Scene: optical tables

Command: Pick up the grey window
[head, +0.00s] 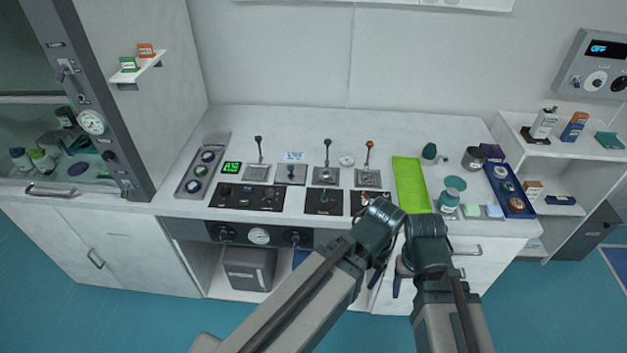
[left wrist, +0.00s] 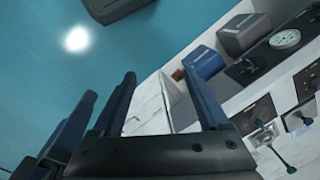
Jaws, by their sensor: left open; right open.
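I cannot single out the grey window for sure. Small round optics sit in a grey tray (head: 181,187) at the left of the worktop and in a blue tray (head: 518,211) at the right, too small to tell apart. My right gripper (head: 398,282) hangs low in front of the worktop's front edge, right of centre, partly hidden by its arm. My left gripper (left wrist: 161,98) is open and empty in the left wrist view, above the floor and cabinet front. In the head view it is mostly hidden behind its arm.
A teal pot (head: 449,198), a grey cup (head: 473,158) and small blocks stand nearby. A fume cupboard is at left, shelves (head: 530,160) at right.

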